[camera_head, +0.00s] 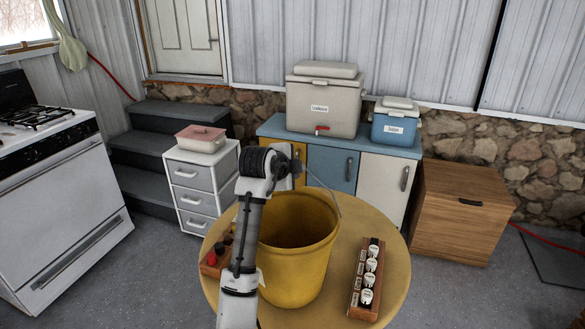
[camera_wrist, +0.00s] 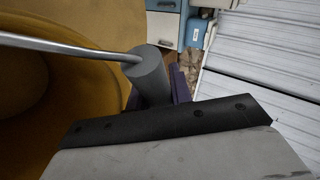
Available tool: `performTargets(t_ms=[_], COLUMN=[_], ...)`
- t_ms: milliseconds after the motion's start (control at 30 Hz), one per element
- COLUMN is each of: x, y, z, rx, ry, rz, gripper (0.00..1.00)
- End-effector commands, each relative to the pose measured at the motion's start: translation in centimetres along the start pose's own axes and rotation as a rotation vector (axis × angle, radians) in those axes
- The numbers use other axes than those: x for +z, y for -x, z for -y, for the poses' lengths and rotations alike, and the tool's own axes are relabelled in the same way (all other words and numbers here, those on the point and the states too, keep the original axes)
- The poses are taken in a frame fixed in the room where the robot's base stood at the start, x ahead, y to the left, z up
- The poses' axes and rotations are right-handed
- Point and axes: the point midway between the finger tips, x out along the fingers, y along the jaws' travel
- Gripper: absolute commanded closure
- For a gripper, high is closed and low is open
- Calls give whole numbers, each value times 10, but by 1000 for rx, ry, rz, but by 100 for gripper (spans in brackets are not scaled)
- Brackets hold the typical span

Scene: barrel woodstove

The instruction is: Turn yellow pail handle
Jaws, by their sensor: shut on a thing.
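The yellow pail (camera_head: 300,250) stands upright and open on a round yellow table (camera_head: 395,250). Its thin metal handle (camera_head: 324,189) is raised above the rim, running from the right side up to my gripper (camera_head: 298,167). My arm hides the pail's left side. In the wrist view, the handle's wire (camera_wrist: 60,42) crosses above the pail's inside (camera_wrist: 50,95) and enters a grey cylindrical grip (camera_wrist: 148,74). My gripper (camera_wrist: 172,90) is shut on this grip, and its body covers the grip's near end.
A tray of several labelled shakers (camera_head: 366,280) stands right of the pail. A small wooden tray with a red item (camera_head: 214,257) is at left, partly behind my arm. Behind are a blue cabinet (camera_head: 333,168) with coolers, and a wooden box (camera_head: 463,212) stands right.

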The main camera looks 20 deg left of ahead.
Motion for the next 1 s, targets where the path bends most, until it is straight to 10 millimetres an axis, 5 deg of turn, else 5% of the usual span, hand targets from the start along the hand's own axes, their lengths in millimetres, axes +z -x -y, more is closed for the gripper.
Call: performTargets(t_ms=[900,933,1000], x=[7,7,7], y=[-17,-17,-17], z=[-13,-14,-14], rx=[1,1,1], ry=[0,0,0], rz=[0,0,0], gripper=[100,75,66])
